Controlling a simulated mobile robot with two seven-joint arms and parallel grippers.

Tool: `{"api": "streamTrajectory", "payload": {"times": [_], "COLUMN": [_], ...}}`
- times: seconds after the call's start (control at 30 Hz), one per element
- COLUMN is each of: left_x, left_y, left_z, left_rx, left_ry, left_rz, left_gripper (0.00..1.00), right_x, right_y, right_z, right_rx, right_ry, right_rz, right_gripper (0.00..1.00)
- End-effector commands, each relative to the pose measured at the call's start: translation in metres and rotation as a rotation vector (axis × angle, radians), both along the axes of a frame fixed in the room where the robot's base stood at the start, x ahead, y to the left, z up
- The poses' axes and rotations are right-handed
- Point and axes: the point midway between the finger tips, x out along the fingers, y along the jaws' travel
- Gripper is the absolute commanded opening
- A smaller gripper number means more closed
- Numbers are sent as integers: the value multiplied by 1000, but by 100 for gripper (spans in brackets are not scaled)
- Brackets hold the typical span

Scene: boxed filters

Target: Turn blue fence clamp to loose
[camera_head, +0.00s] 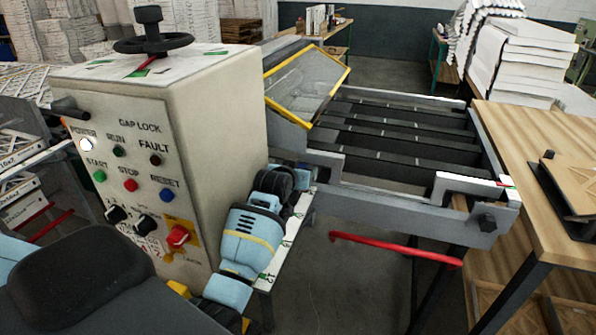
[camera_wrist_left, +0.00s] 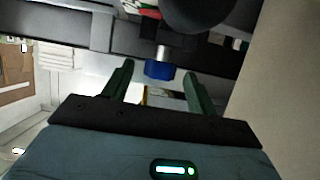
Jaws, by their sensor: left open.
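The blue fence clamp (camera_wrist_left: 158,70) shows in the left wrist view as a short blue piece on a shiny shaft, under a dark round part. My left gripper (camera_wrist_left: 159,80) is open, with its two green fingers on either side of the clamp in the picture. I see a gap on both sides, and I cannot tell how far in depth the tips are from it. In the head view my left arm reaches past the control cabinet to the machine's near side. There the fingertips and the clamp are hidden or too small to tell. My right gripper is not in view.
The cream control cabinet (camera_head: 219,120) stands close to my left arm. The machine's slatted bed (camera_head: 400,150) and yellow-edged clear guard (camera_head: 305,85) lie beyond. A red bar (camera_head: 395,248) sticks out in front. A wooden table (camera_head: 540,165) stands at the right.

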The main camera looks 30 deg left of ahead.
Motion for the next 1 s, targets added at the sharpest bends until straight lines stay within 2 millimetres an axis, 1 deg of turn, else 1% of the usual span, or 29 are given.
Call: {"api": "streamTrajectory", "payload": {"times": [0.13,0.17,0.4,0.5,0.77,1.0], "left_x": [0,0,0,0,0,1], "left_y": [0,0,0,0,-2,-5], "left_z": [0,0,0,0,-1,-3], "left_rx": [0,0,0,0,-2,-4], "left_ry": [0,0,0,0,2,3], "left_rz": [0,0,0,0,22,118], "left_gripper": [58,57,25,14,14,14], "right_x": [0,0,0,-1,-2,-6], "right_y": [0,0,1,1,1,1], "right_z": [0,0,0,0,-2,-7], "right_rx": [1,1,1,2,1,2], "right_ry": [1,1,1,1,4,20], "right_rz": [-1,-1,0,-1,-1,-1], "right_gripper": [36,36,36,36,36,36]}}
